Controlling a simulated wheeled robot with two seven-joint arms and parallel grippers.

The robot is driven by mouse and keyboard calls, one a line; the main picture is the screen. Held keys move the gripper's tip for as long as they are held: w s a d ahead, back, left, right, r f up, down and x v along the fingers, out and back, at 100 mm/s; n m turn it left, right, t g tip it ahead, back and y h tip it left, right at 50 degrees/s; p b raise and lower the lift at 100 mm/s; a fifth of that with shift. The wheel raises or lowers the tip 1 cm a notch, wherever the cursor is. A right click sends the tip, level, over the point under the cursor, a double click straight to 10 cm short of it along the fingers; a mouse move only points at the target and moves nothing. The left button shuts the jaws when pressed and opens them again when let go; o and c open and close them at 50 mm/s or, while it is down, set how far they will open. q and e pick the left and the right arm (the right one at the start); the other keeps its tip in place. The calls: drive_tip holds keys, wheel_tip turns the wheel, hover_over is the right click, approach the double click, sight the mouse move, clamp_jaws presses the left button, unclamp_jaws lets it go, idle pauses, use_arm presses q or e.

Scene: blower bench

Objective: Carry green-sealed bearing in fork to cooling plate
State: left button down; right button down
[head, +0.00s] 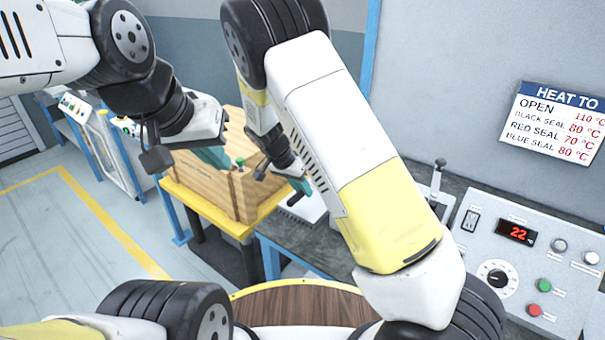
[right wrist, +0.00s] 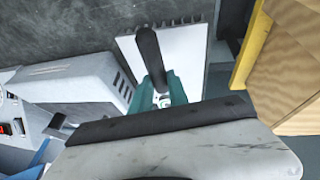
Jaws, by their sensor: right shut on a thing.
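My right gripper (head: 302,187) is low over the white finned cooling plate (head: 311,211). In the right wrist view its teal fingers (right wrist: 155,93) are shut on the black handle of the fork (right wrist: 149,50), which stretches out over the pale finned plate (right wrist: 190,55). I cannot make out the green-sealed bearing; the fork's far end is not clear, and my gripper hides part of the plate. My left gripper (head: 213,157) is at the near-left side of the wooden crate, and its fingertips are too small to tell open from shut.
A heater panel (head: 520,262) reading 22 is at the right. A heat chart (head: 553,122) hangs above. The dark bench (head: 318,250) is partly hidden by my right arm.

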drive_tip(key=shift+f, duration=0.95)
drive_tip(key=shift+f, duration=0.2)
drive_tip(key=c, duration=1.2)
unclamp_jaws()
drive_tip(key=v, duration=0.7)
drive_tip(key=s+d+r+n+y, duration=0.2)
drive_tip(key=s+d+r+y, duration=0.1)
drive_tip(key=s+d+r, duration=0.4)
drive_tip(key=s+d+r+n+y, duration=0.1)
drive_tip(key=s+d+r+y, duration=0.25)
drive_tip(key=r, duration=0.55)
drive_tip(key=s+d+r+n+t, duration=0.1)
drive_tip(key=s+d+r, duration=0.1)
drive_tip(key=s, duration=0.2)
drive_tip(key=s+d+r+n+t, duration=0.1)
drive_tip(key=s+d+r+n, duration=0.1)
drive_tip(key=s, duration=0.3)
drive_tip(key=s+d+r+n+t, duration=0.1)
drive_tip(key=s+d+r, duration=0.1)
drive_tip(key=s, duration=0.3)
drive_tip(key=shift+s+d+r+t, duration=0.1)
drive_tip(key=shift+d+r+t, duration=0.3)
drive_tip(key=shift+r, duration=0.25)
